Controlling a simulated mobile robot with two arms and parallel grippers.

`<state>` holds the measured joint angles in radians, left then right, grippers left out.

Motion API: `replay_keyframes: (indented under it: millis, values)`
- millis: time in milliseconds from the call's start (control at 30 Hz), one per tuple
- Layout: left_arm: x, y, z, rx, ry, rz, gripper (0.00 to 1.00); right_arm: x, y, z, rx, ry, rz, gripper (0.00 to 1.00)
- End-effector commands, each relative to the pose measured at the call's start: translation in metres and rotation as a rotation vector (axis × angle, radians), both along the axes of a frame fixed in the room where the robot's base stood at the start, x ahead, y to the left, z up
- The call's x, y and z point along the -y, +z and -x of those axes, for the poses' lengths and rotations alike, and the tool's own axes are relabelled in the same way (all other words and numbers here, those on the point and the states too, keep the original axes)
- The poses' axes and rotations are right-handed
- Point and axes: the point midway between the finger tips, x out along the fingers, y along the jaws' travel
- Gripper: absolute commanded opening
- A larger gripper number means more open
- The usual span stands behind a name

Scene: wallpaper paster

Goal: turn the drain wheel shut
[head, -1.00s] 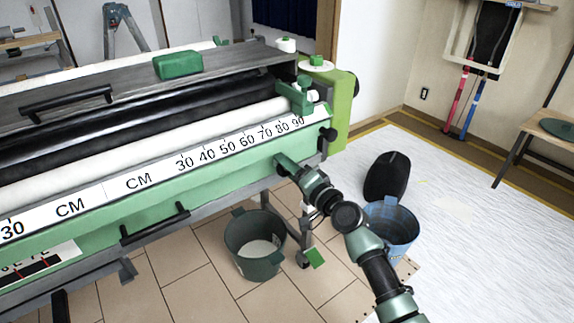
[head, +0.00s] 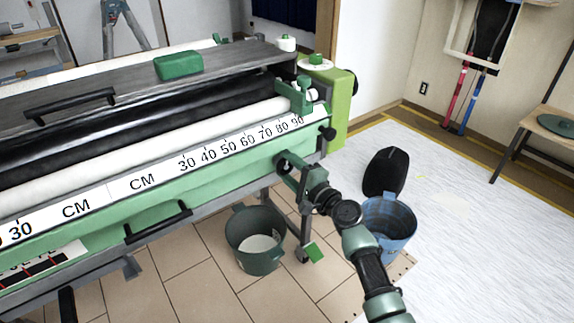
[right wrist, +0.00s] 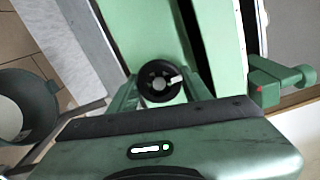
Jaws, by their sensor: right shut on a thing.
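The drain wheel (head: 281,163) is a small black wheel on the green front face of the pasting machine, near its right end. In the right wrist view the green fingers of the gripper (right wrist: 158,92) stand on either side of the wheel. My left gripper is not in view.
A dark green bucket (head: 240,251) with pale contents stands on the floor below the wheel. A blue bucket (head: 398,238) and a black rounded object (head: 387,160) stand to the right, beside my arm. A black handle (head: 160,224) juts from the machine's front.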

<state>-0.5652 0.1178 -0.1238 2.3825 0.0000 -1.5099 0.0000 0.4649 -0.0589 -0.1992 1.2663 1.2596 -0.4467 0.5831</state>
Motion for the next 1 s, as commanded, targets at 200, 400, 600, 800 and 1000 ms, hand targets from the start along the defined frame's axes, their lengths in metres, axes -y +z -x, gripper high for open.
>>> replay_keyframes:
  millis: [200,400,600,800,1000]
  values:
    - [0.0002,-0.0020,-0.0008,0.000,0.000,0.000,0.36,0.0003,-0.0016,0.0001,-0.011,-0.001,-0.012,0.08]
    - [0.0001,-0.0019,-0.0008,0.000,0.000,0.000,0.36,0.0003,-0.0015,0.0002,-0.012,-0.001,-0.012,0.08]
    - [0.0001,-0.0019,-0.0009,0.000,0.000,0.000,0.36,0.0001,-0.0013,0.0001,-0.010,-0.001,-0.012,0.70]
    - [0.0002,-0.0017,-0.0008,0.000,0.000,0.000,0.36,0.0001,-0.0006,0.0000,-0.009,0.000,-0.011,0.70]
    - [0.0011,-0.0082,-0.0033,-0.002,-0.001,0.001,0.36,0.0073,0.0001,0.0090,-0.009,-0.002,-0.011,0.70]
